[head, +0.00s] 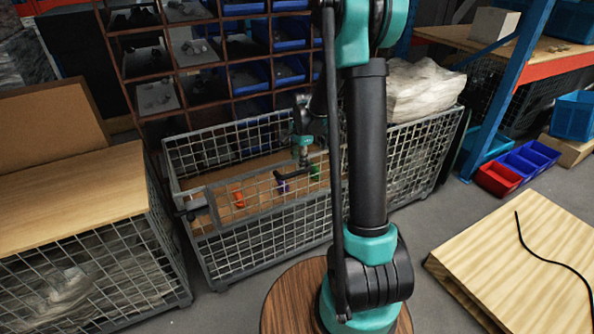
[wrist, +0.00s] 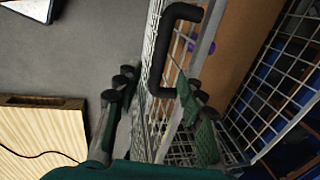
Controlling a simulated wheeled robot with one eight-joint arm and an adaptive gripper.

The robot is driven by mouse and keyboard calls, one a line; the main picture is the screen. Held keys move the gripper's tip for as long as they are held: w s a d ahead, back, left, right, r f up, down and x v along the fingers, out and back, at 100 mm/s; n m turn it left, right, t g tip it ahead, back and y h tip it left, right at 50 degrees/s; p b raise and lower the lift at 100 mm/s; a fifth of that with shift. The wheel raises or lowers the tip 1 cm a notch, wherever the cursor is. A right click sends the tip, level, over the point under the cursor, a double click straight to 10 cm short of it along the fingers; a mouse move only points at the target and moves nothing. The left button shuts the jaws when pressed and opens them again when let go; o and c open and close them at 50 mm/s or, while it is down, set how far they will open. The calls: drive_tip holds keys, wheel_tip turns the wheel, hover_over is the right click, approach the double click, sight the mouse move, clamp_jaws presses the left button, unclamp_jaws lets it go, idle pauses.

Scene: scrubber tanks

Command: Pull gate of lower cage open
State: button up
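The wire-mesh cage (head: 262,252) stands in front of the shelving, with grey frame rails and an open top. A black bar handle (wrist: 160,62) sits on the gate's top rail in the wrist view; it also shows small in the head view (head: 293,174). My gripper (wrist: 152,108) is open, fingers spread on either side of the mesh panel, just short of the handle. In the head view my gripper (head: 303,158) is above the cage front, partly behind my arm. Whether a finger touches the mesh or handle I cannot tell.
Orange (head: 239,200), purple (head: 283,187) and green (head: 315,172) items lie inside the cage. Another cage with a wooden top (head: 75,195) stands left. A wooden pallet (head: 515,265) with a black cable lies right. Grey floor shows between them.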

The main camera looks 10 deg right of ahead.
sight(297, 172)
drive_tip(key=f, duration=0.3)
drive_tip(key=w+f, duration=0.1)
drive_tip(key=f, duration=0.2)
drive_tip(key=shift+w+a+f, duration=0.1)
drive_tip(key=shift+a+f, duration=0.05)
drive_tip(key=shift+a, duration=0.05)
clamp_jaws()
